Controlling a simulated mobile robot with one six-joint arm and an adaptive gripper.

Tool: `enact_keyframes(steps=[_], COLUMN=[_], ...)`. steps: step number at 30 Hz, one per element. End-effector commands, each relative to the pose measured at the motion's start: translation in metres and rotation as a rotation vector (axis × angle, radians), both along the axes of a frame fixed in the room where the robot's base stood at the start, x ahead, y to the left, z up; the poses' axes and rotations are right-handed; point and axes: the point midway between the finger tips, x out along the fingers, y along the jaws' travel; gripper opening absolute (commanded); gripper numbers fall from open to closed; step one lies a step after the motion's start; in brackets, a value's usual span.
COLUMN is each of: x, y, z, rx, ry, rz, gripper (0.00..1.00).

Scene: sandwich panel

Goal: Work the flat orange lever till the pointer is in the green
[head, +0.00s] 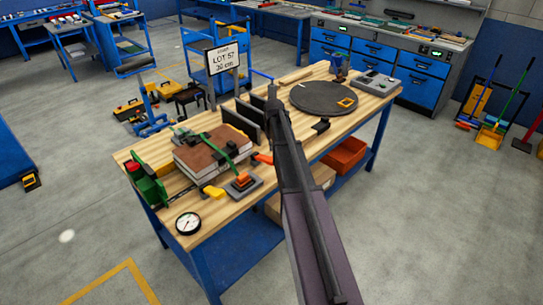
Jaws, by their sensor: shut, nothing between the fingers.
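A round white dial gauge with a black rim (187,223) lies at the front left corner of the wooden bench. Its pointer and any green zone are too small to read. An orange piece on a grey base (243,182) sits near the bench's front edge. Another flat orange piece (263,158) lies just behind it, close to my arm. I cannot tell which of the two is the lever. My dark arm reaches up across the bench, right of both orange pieces. I cannot make out my gripper's fingers at its far end.
A green device (148,185) is at the left end, a yellow piece (213,192) near the gauge. A dark round mat (323,98) lies farther right on the bench (352,122).

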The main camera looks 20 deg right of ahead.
Motion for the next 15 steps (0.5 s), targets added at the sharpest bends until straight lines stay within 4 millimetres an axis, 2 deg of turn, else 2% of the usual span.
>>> enact_keyframes(steps=[1, 7, 9, 15], x=[-0.001, -0.002, -0.008, -0.023], y=[0.000, 0.000, 0.008, 0.028], z=[0.007, 0.020, 0.011, 0.003], rx=[0.000, 0.000, 0.001, 0.003], ry=[0.000, 0.000, 0.002, 0.009], rz=[0.000, 0.000, 0.004, 0.014], gripper=[0.00, 0.00, 0.00, 0.00])
